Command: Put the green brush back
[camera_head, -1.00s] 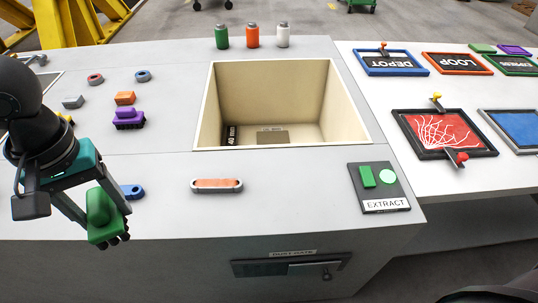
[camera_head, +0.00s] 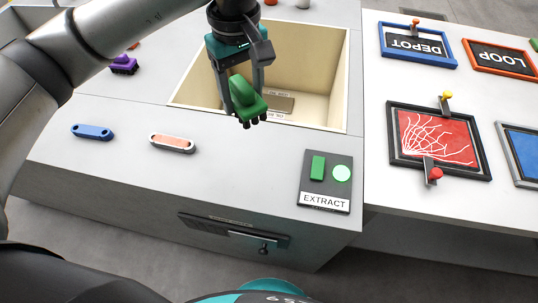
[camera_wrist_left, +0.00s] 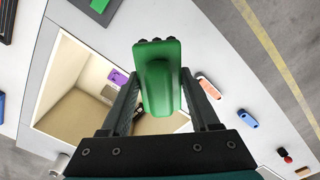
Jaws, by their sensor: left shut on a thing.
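The green brush (camera_head: 245,98) has a green body with dark bristles on its lower side. My left gripper (camera_head: 243,92) is shut on it and holds it over the front part of a deep cream-walled bin (camera_head: 330,85) sunk in the grey counter. In the left wrist view the brush (camera_wrist_left: 158,80) lies between both fingers of the left gripper (camera_wrist_left: 158,95), its bristle end pointing away. The bin floor is partly hidden by the gripper and brush. My right gripper is not in view.
A purple brush (camera_head: 123,64) stands at the counter's left. A blue piece (camera_head: 92,131) and an orange-topped grey piece (camera_head: 172,143) lie in front of the bin. An EXTRACT panel (camera_head: 325,182) is at the right. Framed DEPOT (camera_head: 417,45) and red (camera_head: 438,140) plaques lie beyond.

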